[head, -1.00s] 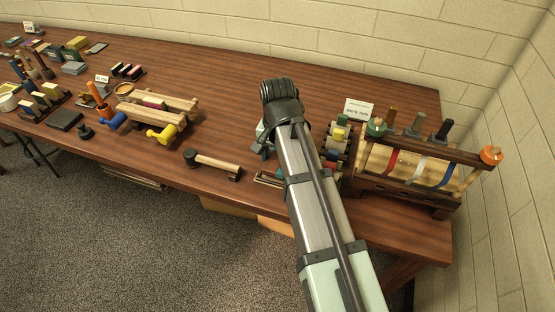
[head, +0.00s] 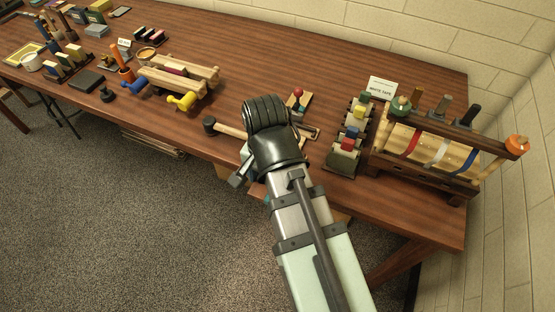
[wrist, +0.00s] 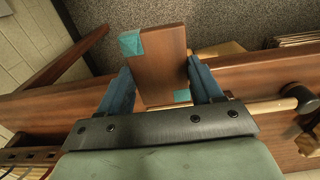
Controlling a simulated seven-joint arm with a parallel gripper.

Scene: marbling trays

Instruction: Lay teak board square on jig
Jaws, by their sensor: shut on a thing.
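The teak board is a brown slab (wrist: 160,70) with teal patches at two opposite corners. In the wrist view it stands between the two blue fingers of my gripper (wrist: 160,64), which is shut on it. The board is near the table's front edge, with carpet beyond. In the head view my wrist hides most of the gripper and board. A small wooden piece with a red knob (head: 298,99) lies on the table behind my wrist. I cannot tell for sure whether it is part of the jig.
A mallet (head: 229,130) lies left of my wrist, partly hidden. A rack of coloured blocks (head: 344,152) and a wooden tape holder (head: 440,158) stand to the right, with a white sign (head: 381,88) behind. The table's back middle is clear.

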